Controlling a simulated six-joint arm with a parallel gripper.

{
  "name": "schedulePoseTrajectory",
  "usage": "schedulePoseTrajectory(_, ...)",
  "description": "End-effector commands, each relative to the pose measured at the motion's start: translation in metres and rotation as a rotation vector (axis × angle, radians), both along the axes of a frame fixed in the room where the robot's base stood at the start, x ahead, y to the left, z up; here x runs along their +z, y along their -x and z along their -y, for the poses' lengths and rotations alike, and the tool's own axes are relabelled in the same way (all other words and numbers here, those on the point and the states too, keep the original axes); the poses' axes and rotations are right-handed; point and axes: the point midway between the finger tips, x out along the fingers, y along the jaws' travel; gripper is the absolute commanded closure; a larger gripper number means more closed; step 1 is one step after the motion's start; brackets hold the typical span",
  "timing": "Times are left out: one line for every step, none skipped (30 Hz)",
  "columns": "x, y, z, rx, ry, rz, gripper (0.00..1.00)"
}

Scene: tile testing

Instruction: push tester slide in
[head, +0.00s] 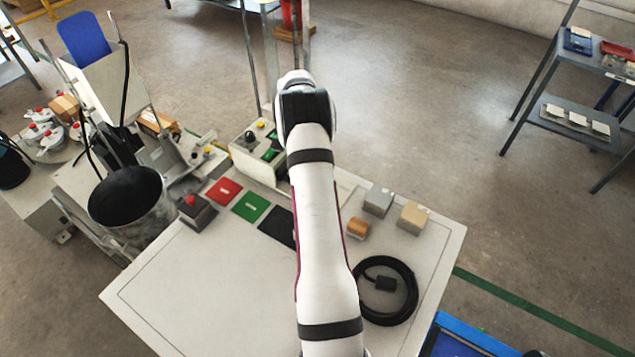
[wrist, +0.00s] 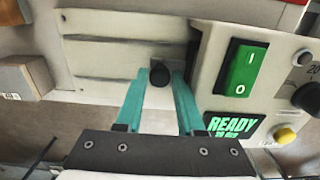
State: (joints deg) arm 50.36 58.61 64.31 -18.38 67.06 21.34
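The tester (head: 240,160) is a light box with green controls at the table's back edge, partly hidden by my arm in the head view. In the wrist view its pale slide (wrist: 110,57) has a round black knob (wrist: 159,75). My gripper (wrist: 160,77) has two teal fingers, apart, with the knob between or just beyond their tips. Whether the fingers touch the knob I cannot tell. A green switch (wrist: 240,68) and a lit READY display (wrist: 233,125) are to the right of the knob. The gripper's fingers are hidden in the head view.
Red (head: 223,191), green (head: 250,207) and black (head: 277,228) mats lie left of my arm on the white table (head: 200,290). Small blocks (head: 378,200) and a black cable coil (head: 388,292) lie to the right. The table's front left is clear.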

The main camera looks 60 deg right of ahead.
Motion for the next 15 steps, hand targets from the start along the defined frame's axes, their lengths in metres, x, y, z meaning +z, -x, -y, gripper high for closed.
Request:
schedulePoseTrajectory(0.001, -0.002, 0.000, 0.001, 0.003, 0.004, 0.40)
schedulePoseTrajectory(0.001, -0.002, 0.000, 0.001, 0.003, 0.004, 0.40)
schedulePoseTrajectory(0.001, -0.002, 0.000, 0.001, 0.003, 0.004, 0.41)
schedulePoseTrajectory(0.001, -0.002, 0.000, 0.001, 0.003, 0.004, 0.41)
schedulePoseTrajectory(0.001, -0.002, 0.000, 0.001, 0.003, 0.005, 0.41)
schedulePoseTrajectory(0.003, -0.002, 0.000, 0.001, 0.003, 0.005, 0.40)
schedulePoseTrajectory(0.005, -0.003, 0.000, 0.001, 0.004, 0.006, 0.40)
schedulePoseTrajectory(0.009, -0.003, 0.001, 0.002, 0.004, 0.006, 0.40)
schedulePoseTrajectory(0.013, -0.003, 0.000, 0.002, 0.005, 0.007, 0.40)
schedulePoseTrajectory(0.017, -0.003, 0.000, 0.001, 0.004, 0.007, 0.40)
schedulePoseTrajectory(0.021, -0.003, 0.000, 0.001, 0.005, 0.007, 0.40)
schedulePoseTrajectory(0.025, -0.003, 0.001, 0.001, 0.006, 0.008, 0.41)
schedulePoseTrajectory(0.029, -0.003, 0.000, 0.001, 0.005, 0.008, 0.40)
schedulePoseTrajectory(0.032, -0.003, 0.000, 0.001, 0.005, 0.007, 0.40)
schedulePoseTrajectory(0.037, -0.003, 0.001, 0.002, 0.006, 0.008, 0.40)
